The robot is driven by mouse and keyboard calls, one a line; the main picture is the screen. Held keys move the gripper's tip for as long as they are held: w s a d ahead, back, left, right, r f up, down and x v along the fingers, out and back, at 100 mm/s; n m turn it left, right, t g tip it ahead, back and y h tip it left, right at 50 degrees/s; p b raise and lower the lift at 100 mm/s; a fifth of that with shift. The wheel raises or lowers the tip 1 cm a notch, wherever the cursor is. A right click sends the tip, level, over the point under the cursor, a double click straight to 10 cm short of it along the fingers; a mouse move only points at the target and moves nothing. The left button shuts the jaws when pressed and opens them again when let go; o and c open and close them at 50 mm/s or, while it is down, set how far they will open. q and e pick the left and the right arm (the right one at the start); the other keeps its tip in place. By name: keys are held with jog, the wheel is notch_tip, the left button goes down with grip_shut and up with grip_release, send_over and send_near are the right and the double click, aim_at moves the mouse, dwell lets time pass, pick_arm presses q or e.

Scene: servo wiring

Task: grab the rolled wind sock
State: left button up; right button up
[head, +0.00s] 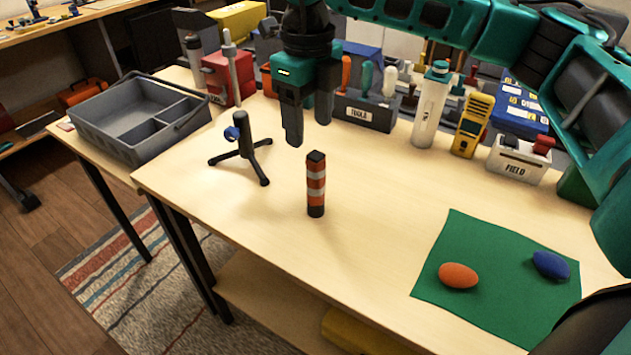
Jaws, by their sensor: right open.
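The rolled wind sock (316,184) looks like a small upright cylinder with orange and white bands and dark ends. It stands on the wooden table in the middle of the head view. My right gripper (309,134) points down above and behind it, its fingers apart and empty. A gap shows between the fingertips and the sock's top, and the gripper does not touch it. My left gripper is not in view.
A black tripod stand (243,150) with a blue knob stands left of the sock. A grey divided tray (140,118) sits at the left. A green mat (480,300) holds an orange and a blue egg-shaped object. Tool holders line the back.

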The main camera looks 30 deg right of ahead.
aim_at(310, 154)
notch_tip(310, 154, down, 6)
jog(key=shift+f, duration=0.2)
jog(key=f, duration=0.4)
jog(key=shift+s+d+f, duration=0.1)
jog(key=shift+s+d, duration=0.1)
jog(key=shift+d, duration=0.15)
jog(key=shift+f, duration=0.55)
jog(key=shift+c, duration=0.5)
jog(key=c, duration=1)
jog(key=shift+r, duration=0.1)
